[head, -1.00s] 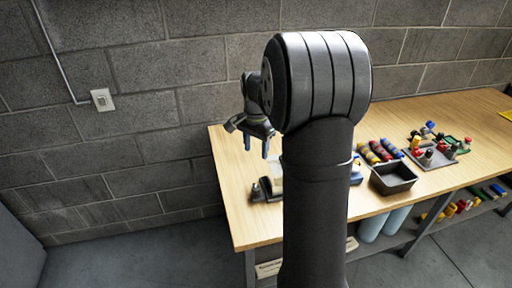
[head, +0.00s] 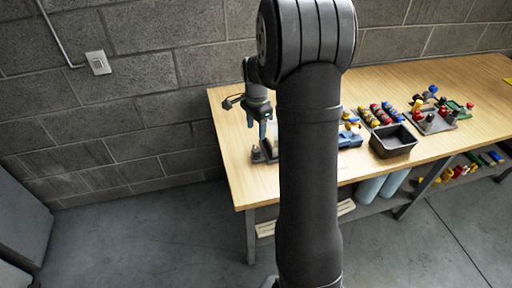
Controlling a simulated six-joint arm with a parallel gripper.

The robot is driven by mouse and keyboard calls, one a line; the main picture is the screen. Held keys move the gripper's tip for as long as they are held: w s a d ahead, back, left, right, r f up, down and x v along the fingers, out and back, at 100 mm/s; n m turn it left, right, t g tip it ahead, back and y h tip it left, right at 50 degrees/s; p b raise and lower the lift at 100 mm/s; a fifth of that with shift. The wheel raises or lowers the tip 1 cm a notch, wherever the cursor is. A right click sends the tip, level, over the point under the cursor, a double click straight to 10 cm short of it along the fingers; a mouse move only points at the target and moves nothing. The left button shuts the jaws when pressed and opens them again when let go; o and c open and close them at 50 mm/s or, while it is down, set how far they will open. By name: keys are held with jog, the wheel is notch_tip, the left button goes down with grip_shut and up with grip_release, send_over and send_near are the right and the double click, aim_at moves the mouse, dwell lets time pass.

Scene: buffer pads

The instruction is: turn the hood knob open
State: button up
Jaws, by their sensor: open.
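My gripper (head: 257,123) is open, pointing down over the left end of the wooden bench (head: 236,188). Most of this fixture is hidden behind my arm. I cannot tell whether this stub is the hood knob, and no hood is clearly visible. The fingertips look apart from the fixture, but the exact gap cannot be told from here.
Right of my arm are blue parts (head: 350,138), a row of coloured cylinders (head: 381,115), an empty black bin (head: 393,142) and a grey tray (head: 440,126) with several knobs. A lower shelf holds blue cylinders (head: 370,188). A block wall stands behind.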

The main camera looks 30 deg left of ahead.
aim_at(256, 149)
notch_tip(256, 149, down, 10)
jog(key=shift+f, duration=0.1)
dwell(0.4)
